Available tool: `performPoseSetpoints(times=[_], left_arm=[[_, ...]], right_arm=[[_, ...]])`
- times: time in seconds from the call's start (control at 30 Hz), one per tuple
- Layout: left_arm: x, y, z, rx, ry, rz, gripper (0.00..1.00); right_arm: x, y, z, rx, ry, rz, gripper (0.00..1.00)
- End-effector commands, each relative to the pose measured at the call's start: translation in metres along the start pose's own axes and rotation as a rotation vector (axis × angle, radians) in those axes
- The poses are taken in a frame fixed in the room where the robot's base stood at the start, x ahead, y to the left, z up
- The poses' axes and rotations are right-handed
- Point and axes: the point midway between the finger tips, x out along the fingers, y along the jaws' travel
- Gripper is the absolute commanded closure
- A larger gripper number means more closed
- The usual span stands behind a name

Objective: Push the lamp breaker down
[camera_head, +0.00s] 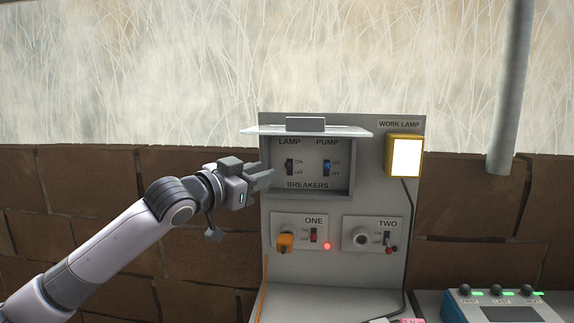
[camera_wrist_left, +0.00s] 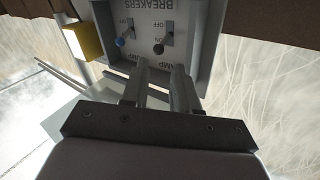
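The lamp breaker (camera_head: 290,167) is a black-knobbed lever on the left of the breaker panel. In the left wrist view, upside down, its black knob (camera_wrist_left: 158,48) sits toward the ON mark. The blue-knobbed pump breaker (camera_head: 327,167) is to its right, and also shows in the left wrist view (camera_wrist_left: 120,42). My left gripper (camera_head: 272,176) is just left of the lamp breaker, at the box's left edge. Its fingers (camera_wrist_left: 158,72) are parted with a narrow, empty gap, pointing toward the lamp breaker without visible contact. My right gripper is out of view.
The breaker box's cover (camera_head: 345,131) is raised and juts out above the breakers. The work lamp (camera_head: 405,157) glows white at the upper right. Below are socket ONE with an orange plug (camera_head: 286,241) and empty-looking socket TWO (camera_head: 361,238). A button console (camera_head: 500,306) stands lower right.

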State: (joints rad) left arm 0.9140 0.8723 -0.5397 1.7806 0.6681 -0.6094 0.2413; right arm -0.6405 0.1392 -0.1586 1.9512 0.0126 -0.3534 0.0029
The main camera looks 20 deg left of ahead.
Motion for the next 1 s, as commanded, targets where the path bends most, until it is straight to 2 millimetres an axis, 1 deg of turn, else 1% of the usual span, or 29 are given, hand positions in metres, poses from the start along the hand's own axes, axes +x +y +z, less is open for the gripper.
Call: performPoseSetpoints(times=[0.17,0.3,0.5,0.7,1.0], left_arm=[[0.019,0.0,-0.003,-0.002,0.001,0.001,0.71],[0.038,0.0,-0.003,-0.003,0.0,0.0,0.71],[0.058,0.0,-0.002,-0.001,-0.001,0.0,0.71],[0.067,0.001,-0.001,0.001,0.0,0.001,0.71],[0.068,0.001,0.0,0.001,-0.001,0.0,0.71]], right_arm=[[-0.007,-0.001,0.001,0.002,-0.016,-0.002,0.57],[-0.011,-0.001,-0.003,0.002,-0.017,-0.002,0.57],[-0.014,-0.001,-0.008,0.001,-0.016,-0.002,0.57],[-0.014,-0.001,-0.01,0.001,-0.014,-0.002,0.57],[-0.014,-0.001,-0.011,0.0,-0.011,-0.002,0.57]])
